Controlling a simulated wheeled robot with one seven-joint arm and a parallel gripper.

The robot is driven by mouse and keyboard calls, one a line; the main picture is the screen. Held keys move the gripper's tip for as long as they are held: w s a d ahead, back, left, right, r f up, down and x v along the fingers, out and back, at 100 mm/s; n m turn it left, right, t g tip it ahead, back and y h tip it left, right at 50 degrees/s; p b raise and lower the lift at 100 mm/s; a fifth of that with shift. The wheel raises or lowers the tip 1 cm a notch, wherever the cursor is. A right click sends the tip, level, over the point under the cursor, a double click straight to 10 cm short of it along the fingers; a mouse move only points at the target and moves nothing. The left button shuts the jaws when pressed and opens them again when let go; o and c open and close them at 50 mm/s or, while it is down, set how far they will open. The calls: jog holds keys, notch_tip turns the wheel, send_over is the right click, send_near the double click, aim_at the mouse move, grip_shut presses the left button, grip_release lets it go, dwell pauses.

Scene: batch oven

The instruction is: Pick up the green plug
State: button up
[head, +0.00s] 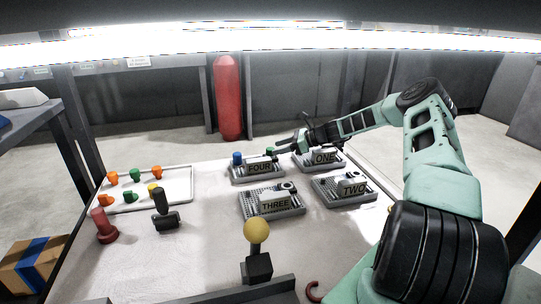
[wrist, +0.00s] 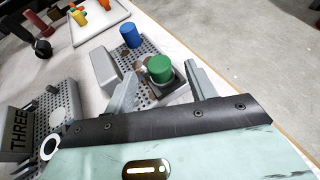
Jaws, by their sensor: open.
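A green plug (wrist: 160,68) stands upright in a dark square socket on a perforated fixture, between the two fingers of my gripper (wrist: 163,80) in the wrist view. The fingers are open, one on each side, with gaps to the plug. In the head view my gripper (head: 284,147) reaches in from the right beside the fixture labelled FOUR (head: 243,180), and a small part of the green plug (head: 270,151) shows at its tip. Other green plugs, at the back (head: 135,175) and front (head: 131,197), are on the white tray (head: 180,200) at left.
A blue plug (head: 237,158) stands on fixture FOUR near the green one. Fixtures ONE (head: 324,158), TWO (head: 354,190) and THREE (head: 274,205) are close by. The tray also holds orange and yellow plugs. A yellow-knobbed lever (head: 257,232) stands in front.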

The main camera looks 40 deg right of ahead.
aim_at(266, 155)
jog(key=shift+b+x, duration=0.55)
jog(key=shift+x, duration=2.55)
jog(key=shift+c, duration=0.4)
jog(key=shift+a, duration=0.1)
jog(key=c, duration=1)
